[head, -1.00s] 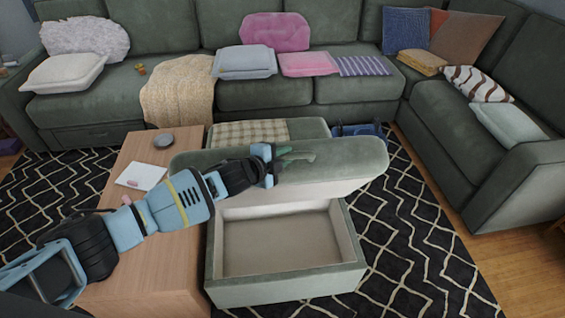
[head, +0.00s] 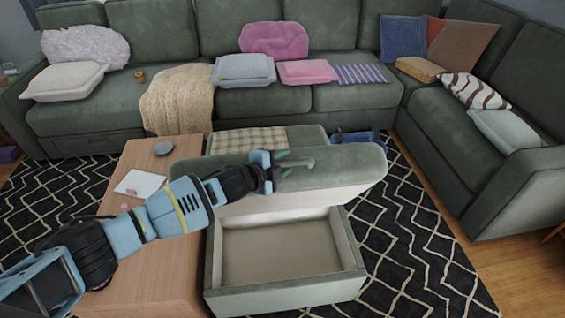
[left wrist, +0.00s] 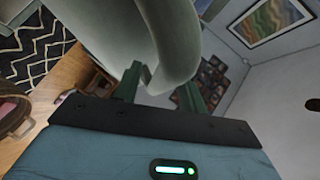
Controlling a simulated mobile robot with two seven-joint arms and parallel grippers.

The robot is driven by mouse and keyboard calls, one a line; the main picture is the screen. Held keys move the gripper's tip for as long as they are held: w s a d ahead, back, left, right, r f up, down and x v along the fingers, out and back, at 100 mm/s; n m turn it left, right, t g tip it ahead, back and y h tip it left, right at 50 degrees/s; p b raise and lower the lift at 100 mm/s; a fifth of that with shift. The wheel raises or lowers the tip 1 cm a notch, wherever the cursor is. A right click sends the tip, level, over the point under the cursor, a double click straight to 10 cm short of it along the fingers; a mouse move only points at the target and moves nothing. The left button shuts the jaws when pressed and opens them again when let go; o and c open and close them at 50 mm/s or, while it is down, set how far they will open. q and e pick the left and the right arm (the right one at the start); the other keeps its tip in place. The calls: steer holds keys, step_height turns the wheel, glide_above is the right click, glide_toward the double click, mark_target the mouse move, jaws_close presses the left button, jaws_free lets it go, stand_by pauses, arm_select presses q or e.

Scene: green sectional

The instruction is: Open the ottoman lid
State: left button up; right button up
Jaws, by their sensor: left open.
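The ottoman (head: 285,305) is a grey-green box with a pale, empty interior. Its thick grey-green lid (head: 345,165) is raised and stands tilted above the back part of the box. In the left wrist view, the two dark green fingers (left wrist: 158,92) are spread apart. A large curved grey-green surface, seemingly the lid (left wrist: 170,40), rises close in front of them. I cannot tell whether the fingers touch it. My right gripper is out of view.
A plaid-topped seat (head: 225,141) is behind the lid. The green sectional (head: 110,115) bounds the back and right. Patterned rug (head: 425,240) lies open right.

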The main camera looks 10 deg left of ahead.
arm_select(q)
steer(key=p+v, duration=0.1)
steer(key=v, duration=0.5)
steer(key=shift+a+r, duration=0.1)
steer(key=shift+a, duration=0.05)
steer(key=shift+v, duration=0.8)
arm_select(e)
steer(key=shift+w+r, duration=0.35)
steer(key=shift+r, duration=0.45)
arm_select(q)
steer(key=shift+s, duration=0.1)
